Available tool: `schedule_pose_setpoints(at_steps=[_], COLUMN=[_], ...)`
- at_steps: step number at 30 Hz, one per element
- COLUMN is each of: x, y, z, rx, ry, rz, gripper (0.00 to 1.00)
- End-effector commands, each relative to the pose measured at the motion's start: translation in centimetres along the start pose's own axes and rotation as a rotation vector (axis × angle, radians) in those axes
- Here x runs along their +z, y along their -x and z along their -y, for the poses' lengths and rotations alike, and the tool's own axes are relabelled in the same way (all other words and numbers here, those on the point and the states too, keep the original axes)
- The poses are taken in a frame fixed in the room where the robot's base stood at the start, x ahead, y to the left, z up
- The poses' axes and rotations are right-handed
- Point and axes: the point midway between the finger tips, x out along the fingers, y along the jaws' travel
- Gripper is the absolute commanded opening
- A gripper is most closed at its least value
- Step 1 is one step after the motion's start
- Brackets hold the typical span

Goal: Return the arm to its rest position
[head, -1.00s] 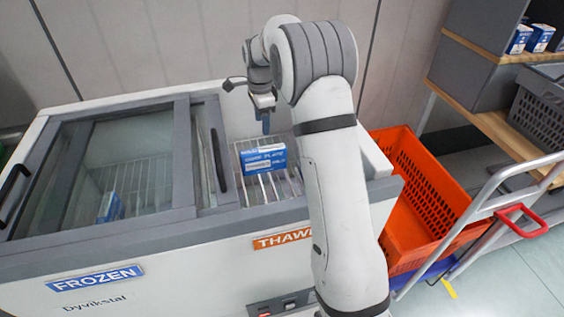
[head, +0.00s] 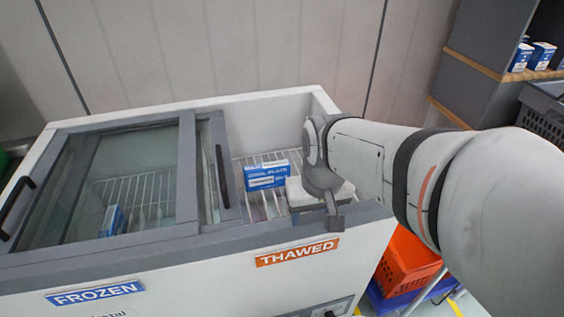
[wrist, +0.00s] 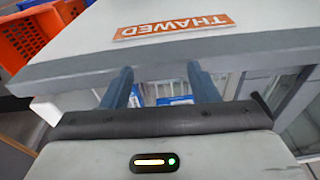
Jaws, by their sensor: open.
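My gripper (wrist: 158,72) is open in the wrist view, with two blue fingers apart and nothing held between them. It is over the front rim of the chest freezer (head: 170,252), near the orange THAWED label (head: 297,252). In the head view my arm reaches in from the right and bends above the freezer's open right side; the gripper's fingers cannot be made out there. A blue and white box (head: 266,175) lies on the wire rack in the open section, left of my wrist. Part of a blue box (wrist: 175,100) shows beyond the fingers in the wrist view.
The left section is under a sliding glass lid (head: 105,185) and holds another blue box (head: 112,221). An orange tote (head: 405,262) stands right of the freezer, partly behind my arm. Shelves with small boxes (head: 541,55) and a dark crate (head: 545,110) stand at right.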

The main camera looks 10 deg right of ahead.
Motion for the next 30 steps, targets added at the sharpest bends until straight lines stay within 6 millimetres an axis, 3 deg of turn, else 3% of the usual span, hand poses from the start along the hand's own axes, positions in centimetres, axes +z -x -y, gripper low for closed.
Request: schedule_pose_setpoints(at_steps=[2,14,30], x=[0.9,1.1,-0.1], y=[-0.1,0.1,7.7], z=[1.4,1.3,1.3], rx=[-0.001,-0.001,-0.002], ry=[0.037,0.050,0.051], rz=[-0.004,-0.004,-0.035], gripper=[0.54,0.54,0.54])
